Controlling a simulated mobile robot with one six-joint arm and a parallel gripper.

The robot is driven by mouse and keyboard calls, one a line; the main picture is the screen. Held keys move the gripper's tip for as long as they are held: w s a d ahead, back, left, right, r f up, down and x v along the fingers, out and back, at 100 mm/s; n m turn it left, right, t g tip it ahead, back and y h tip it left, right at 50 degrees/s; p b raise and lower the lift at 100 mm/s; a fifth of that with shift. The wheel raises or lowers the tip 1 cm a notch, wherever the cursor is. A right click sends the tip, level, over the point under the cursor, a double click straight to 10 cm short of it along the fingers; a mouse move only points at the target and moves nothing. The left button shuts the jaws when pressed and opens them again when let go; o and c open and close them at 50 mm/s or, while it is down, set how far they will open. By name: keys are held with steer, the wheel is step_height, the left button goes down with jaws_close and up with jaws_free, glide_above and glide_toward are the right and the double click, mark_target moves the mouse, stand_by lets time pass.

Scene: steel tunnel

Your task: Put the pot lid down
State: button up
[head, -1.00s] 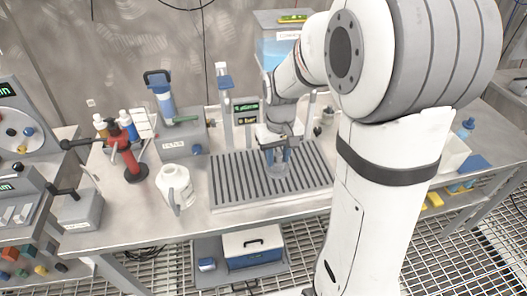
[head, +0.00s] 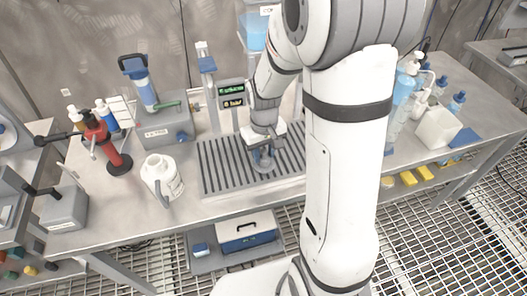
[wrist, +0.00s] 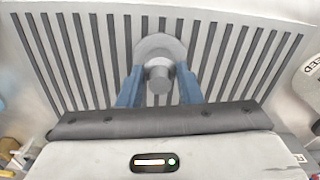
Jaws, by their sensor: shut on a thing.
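The pot lid is a small grey disc (wrist: 160,45) with a round knob at its centre, seen from above in the wrist view. My gripper (wrist: 159,88) has its two blue fingers on either side of the knob and is shut on it. In the head view my gripper (head: 264,158) points down over the slatted grey drain rack (head: 215,180), right of the rack's middle. There the lid is mostly hidden by the fingers. I cannot tell whether the lid touches the slats.
A white jug (head: 163,178) stands left of the rack. A red clamp stand (head: 108,150) and a grey device (head: 166,130) are farther left and behind. Bottles and a white container (head: 438,128) stand at the right. Bare slats surround the lid.

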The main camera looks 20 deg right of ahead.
mark_target(264, 152)
steer(key=shift+f, duration=0.2)
steer(key=o, duration=1)
steer(key=shift+c, duration=0.2)
steer(key=shift+r, duration=0.1)
step_height(264, 152, up, 12)
steer(key=s+r+m+t, duration=0.1)
steer(key=s+r+t, duration=0.1)
steer(key=s, duration=1.2)
steer(key=shift+r+m+t, duration=0.3)
steer(key=shift+r+m, duration=0.1)
steer(key=shift+r, duration=0.3)
steer(key=shift+s+a, duration=0.1)
